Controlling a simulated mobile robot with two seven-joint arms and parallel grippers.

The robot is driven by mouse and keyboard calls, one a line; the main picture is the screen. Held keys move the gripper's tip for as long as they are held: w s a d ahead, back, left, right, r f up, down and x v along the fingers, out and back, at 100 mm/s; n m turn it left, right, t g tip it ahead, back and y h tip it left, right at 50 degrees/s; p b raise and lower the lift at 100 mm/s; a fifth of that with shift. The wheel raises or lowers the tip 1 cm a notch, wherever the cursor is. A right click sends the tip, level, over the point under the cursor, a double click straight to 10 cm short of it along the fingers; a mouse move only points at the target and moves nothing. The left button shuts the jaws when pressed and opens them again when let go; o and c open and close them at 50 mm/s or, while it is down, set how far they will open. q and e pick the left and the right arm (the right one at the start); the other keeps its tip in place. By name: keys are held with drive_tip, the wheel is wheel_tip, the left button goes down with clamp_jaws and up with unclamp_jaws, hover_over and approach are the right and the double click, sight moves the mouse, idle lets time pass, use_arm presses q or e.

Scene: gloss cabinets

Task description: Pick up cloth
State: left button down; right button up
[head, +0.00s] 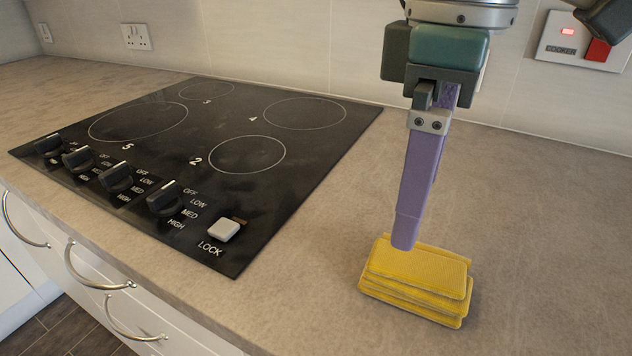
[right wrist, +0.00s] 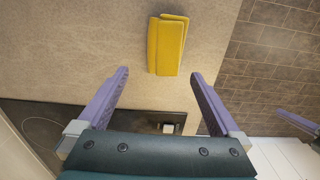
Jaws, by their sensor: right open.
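The yellow cloth (head: 418,280) is folded into a layered stack and lies flat on the worktop, right of the hob. My right gripper (head: 405,245) points down at it from above in the head view, and its finger hides a little of the cloth's back edge. In the right wrist view the two purple fingers (right wrist: 158,78) are spread apart with nothing between them. The cloth (right wrist: 167,45) shows there just beyond the fingertips, in line with the gap. My left gripper is not in the head view; a purple finger (right wrist: 298,122) shows at the right wrist view's right edge.
A black hob (head: 220,160) with several knobs and a white lock button (head: 225,230) fills the worktop's left. The worktop (head: 540,240) right of the cloth is clear. The tiled wall (head: 300,40) carries a cooker switch (head: 585,42). Drawers with curved handles (head: 95,270) are below.

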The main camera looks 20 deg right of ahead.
sight(410, 257)
drive_tip(key=f, duration=0.3)
drive_tip(key=shift+s+f, duration=0.2)
drive_tip(key=shift+f, duration=0.05)
drive_tip(key=f, duration=0.1)
drive_tip(key=f+b, duration=0.1)
drive_tip(key=f, duration=0.3)
drive_tip(key=shift+s+f, duration=0.1)
drive_tip(key=shift+s, duration=0.2)
drive_tip(key=c, duration=1.4)
wheel_tip(410, 257, up, 20)
drive_tip(key=p, duration=0.3)
drive_tip(key=shift+p, duration=0.35)
